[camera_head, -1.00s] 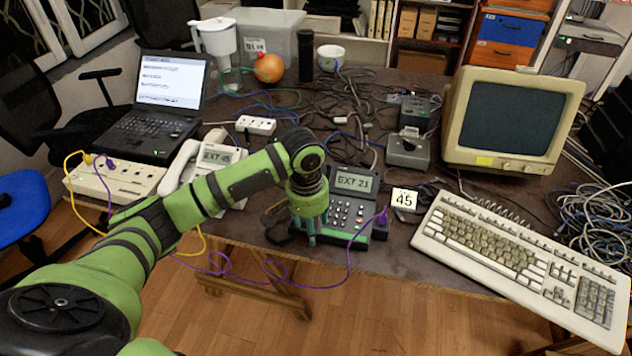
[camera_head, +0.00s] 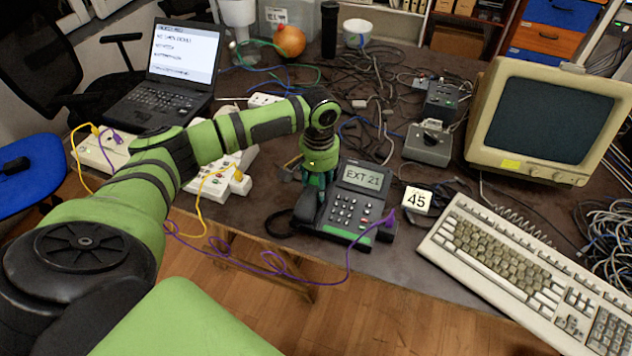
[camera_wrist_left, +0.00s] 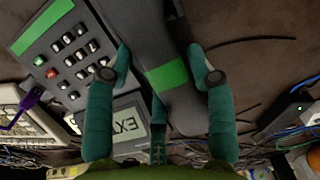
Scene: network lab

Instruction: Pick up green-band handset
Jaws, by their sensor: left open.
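The dark desk phone (camera_head: 352,205) reads EXT 21 and has a green strip along its front edge. Its dark handset (camera_head: 306,208) lies along the phone's left side, partly hidden by my gripper in the head view. In the left wrist view the handset (camera_wrist_left: 160,35) shows a bright green band (camera_wrist_left: 167,76) around its middle. My left gripper (camera_head: 318,188) is over the handset, pointing down. In the left wrist view its teal fingers (camera_wrist_left: 161,76) are open, one on each side of the green band. Whether they touch the handset I cannot tell. My right gripper is not in view.
A purple cable (camera_head: 349,262) plugs in at the phone's right side. Loose cables cover the table behind.

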